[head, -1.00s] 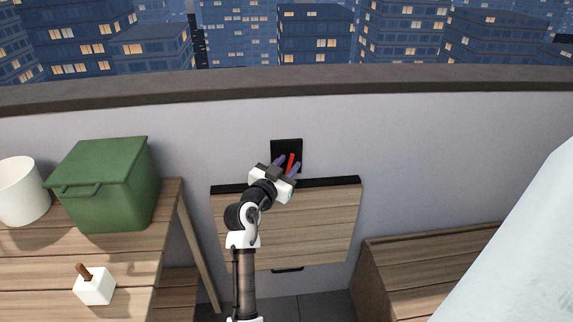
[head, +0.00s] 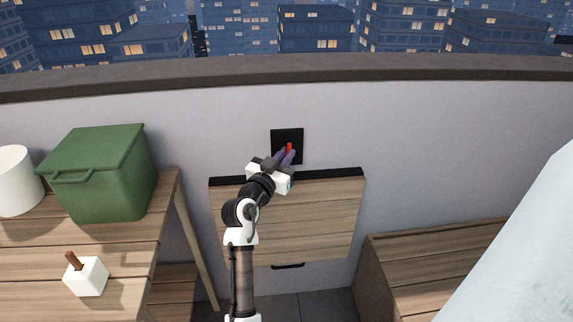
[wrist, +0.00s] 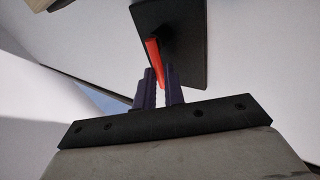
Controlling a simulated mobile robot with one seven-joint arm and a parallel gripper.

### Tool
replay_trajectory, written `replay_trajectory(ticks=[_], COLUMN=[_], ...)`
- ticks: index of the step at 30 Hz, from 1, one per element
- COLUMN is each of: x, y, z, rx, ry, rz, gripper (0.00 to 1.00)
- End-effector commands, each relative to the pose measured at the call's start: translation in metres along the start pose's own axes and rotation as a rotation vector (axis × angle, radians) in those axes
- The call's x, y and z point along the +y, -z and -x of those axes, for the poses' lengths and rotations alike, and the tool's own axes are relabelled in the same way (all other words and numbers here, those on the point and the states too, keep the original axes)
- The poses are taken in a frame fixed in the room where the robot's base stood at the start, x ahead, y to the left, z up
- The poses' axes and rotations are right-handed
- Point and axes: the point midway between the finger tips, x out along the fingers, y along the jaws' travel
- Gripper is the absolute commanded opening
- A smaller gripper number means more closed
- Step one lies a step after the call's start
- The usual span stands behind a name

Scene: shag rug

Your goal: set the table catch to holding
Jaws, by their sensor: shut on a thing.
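The table catch is a red lever (head: 290,148) on a black wall plate (head: 288,134), just above the folded wooden table panel (head: 300,225). In the wrist view the red lever (wrist: 155,60) runs from the black plate (wrist: 185,40) down between the purple fingers. My gripper (head: 285,157) is shut on the red lever, with one finger on each side of it. The fingers also show in the wrist view (wrist: 161,88). The lower part of the lever is hidden by the fingers.
A green lidded box (head: 100,172), a white pot (head: 17,182) and a white block with a brown peg (head: 86,277) stand on the wooden table at left. A wooden bench (head: 430,265) and a pale surface (head: 510,250) are at right.

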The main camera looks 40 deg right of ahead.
Motion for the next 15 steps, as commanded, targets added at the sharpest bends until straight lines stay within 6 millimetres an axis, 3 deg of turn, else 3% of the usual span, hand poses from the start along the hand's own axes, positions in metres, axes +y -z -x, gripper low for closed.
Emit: replay_trajectory(ticks=[14, 15], x=[-0.0017, -0.0017], y=[-0.001, -0.001], z=[0.0014, 0.0015], rx=[0.032, 0.032], ry=[0.005, 0.005], rz=[0.051, 0.051], gripper=[0.0, 0.13])
